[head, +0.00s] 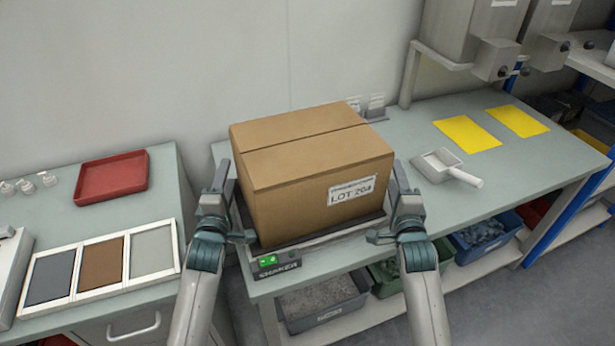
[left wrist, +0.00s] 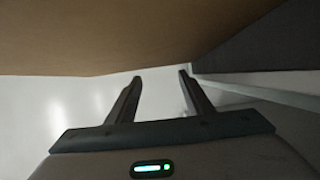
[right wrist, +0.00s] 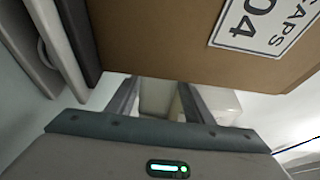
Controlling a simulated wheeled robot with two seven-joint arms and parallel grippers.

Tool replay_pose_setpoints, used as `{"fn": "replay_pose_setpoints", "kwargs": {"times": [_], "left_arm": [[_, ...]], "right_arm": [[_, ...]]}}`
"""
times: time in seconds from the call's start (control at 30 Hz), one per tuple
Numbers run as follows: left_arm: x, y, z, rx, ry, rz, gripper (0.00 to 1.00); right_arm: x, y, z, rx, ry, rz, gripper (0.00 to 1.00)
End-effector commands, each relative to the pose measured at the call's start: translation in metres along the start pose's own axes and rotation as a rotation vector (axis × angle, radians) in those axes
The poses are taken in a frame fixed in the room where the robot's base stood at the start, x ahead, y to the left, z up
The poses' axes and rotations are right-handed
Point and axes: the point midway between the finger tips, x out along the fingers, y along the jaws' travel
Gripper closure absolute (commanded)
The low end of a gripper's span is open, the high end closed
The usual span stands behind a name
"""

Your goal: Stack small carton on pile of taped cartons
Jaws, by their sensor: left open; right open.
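My left gripper (head: 228,208) is open beside the carton's left side, low near the plate. My right gripper (head: 392,208) is open beside its right side at a similar height. The brown carton surface fills the upper part of the left wrist view (left wrist: 110,35). I cannot tell whether either gripper touches it. No pile of taped cartons shows.
A white scoop (head: 440,165) and yellow mats (head: 467,134) lie right of the carton. Grey dispensers (head: 480,45) hang behind. The left bench holds a red tray (head: 112,177) and a framed panel (head: 100,267). Bins (head: 322,300) stand on the shelf below.

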Motion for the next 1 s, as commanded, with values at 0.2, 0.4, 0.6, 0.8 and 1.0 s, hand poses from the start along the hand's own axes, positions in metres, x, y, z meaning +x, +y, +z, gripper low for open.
{"fn": "replay_pose_setpoints", "kwargs": {"times": [0.2,0.4,0.6,0.8,1.0], "left_arm": [[-0.002,0.000,0.004,0.001,-0.001,-0.001,0.53],[-0.002,0.000,0.005,0.000,-0.001,-0.001,0.53],[-0.002,0.000,0.005,0.000,-0.001,-0.001,0.53],[-0.002,0.000,0.009,-0.001,-0.001,-0.001,0.53],[-0.002,-0.001,0.013,-0.001,-0.002,-0.001,0.53]], "right_arm": [[-0.001,0.000,0.014,0.001,0.000,0.000,0.53],[-0.002,0.000,0.015,0.001,0.000,0.000,0.53],[-0.002,0.000,0.015,0.001,0.000,0.000,0.53],[-0.002,0.001,0.019,0.002,0.000,0.001,0.53],[-0.002,0.001,0.024,0.002,-0.002,0.001,0.53]]}}
